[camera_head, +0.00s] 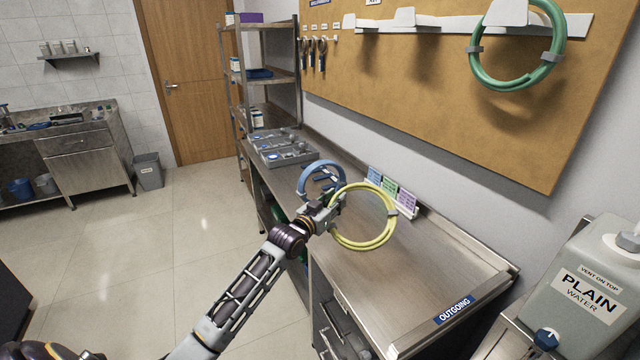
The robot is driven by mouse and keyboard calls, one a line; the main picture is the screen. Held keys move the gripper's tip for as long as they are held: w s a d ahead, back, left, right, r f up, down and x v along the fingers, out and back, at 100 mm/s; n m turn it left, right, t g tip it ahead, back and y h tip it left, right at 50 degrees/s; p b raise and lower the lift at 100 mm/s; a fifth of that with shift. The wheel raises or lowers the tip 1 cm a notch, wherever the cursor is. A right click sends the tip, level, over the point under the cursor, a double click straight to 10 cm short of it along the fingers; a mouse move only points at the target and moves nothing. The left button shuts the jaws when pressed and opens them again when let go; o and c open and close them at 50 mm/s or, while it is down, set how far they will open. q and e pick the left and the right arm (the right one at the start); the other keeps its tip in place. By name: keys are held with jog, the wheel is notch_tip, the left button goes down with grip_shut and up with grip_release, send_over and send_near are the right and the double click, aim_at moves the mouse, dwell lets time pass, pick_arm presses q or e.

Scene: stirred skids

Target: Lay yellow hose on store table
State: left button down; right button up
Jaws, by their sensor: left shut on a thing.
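The coiled yellow hose (390,232) has grey clips and is at my left gripper (335,203), which is shut on its left side. The coil is over the steel table (425,285), which has an "OUTGOING" label at its front right corner. I cannot tell whether the coil touches the tabletop. A coiled blue hose (312,167) is just behind the gripper, partly hidden by it. A coiled green hose (478,75) hangs from a white holder on the board. My right gripper does not show.
Grey trays (283,150) fill the table's far end. Small coloured cards (390,190) stand along the wall side. The table's near part is clear. A "PLAIN WATER" container (580,290) stands at the right. A shelf rack (250,75) stands beyond the table.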

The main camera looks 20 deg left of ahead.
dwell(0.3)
pick_arm(q)
notch_tip(320, 180, down, 6)
dwell(0.8)
jog(key=shift+f, duration=0.1)
